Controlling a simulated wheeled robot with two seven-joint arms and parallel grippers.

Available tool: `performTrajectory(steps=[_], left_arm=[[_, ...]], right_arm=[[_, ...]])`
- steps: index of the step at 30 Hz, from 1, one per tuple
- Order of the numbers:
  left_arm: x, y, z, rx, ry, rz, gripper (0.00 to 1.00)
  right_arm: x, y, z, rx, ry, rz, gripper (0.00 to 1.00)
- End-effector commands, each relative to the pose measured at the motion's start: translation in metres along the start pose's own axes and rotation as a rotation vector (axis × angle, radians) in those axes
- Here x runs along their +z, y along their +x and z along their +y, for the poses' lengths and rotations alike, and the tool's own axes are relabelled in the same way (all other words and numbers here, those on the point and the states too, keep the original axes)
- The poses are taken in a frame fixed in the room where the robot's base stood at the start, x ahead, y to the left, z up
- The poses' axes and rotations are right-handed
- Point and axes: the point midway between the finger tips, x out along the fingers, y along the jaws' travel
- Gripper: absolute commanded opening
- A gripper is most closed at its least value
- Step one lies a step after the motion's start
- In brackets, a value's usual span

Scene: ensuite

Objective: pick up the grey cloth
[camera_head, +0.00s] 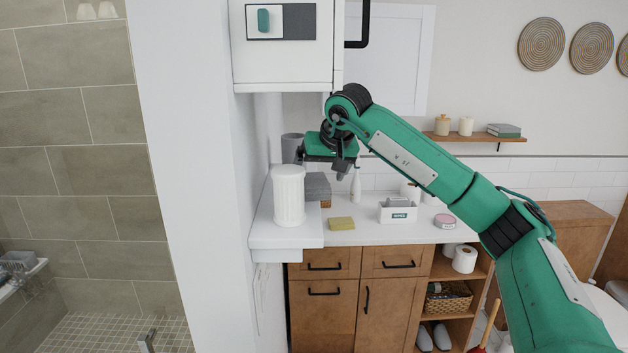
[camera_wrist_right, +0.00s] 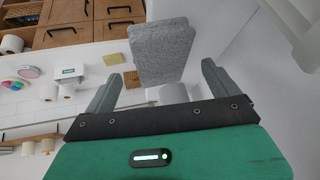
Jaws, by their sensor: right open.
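The grey cloth (camera_head: 317,187) looks folded into a block and sits at the back of the white counter, partly behind a white ribbed jar. What lies under it is mostly hidden. In the right wrist view the speckled grey cloth (camera_wrist_right: 158,45) fills the top middle, beyond and roughly between the fingertips. My right gripper (camera_head: 325,166) hangs just above the cloth, pointing down. Its two fingers stand apart with nothing held between them in the right wrist view (camera_wrist_right: 160,76). My left gripper is not in view.
The white ribbed jar (camera_head: 288,196) stands close in front and left. A grey cylinder (camera_head: 292,146) stands behind. A white cabinet (camera_head: 285,62) hangs above.

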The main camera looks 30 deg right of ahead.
Motion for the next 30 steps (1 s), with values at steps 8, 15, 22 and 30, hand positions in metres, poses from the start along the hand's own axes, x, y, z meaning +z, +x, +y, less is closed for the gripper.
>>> performTrajectory(steps=[8,15,22,30], left_arm=[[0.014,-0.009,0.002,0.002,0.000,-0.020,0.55],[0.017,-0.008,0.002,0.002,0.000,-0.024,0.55],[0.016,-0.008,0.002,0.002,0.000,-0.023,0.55],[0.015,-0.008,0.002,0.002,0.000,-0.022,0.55]], right_arm=[[0.001,0.029,0.000,0.000,-0.001,-0.001,0.92],[0.001,0.030,0.000,0.000,-0.001,0.001,0.86],[0.001,0.029,0.000,0.000,0.000,0.000,0.45],[0.001,0.029,0.000,0.000,0.000,0.001,0.45]])
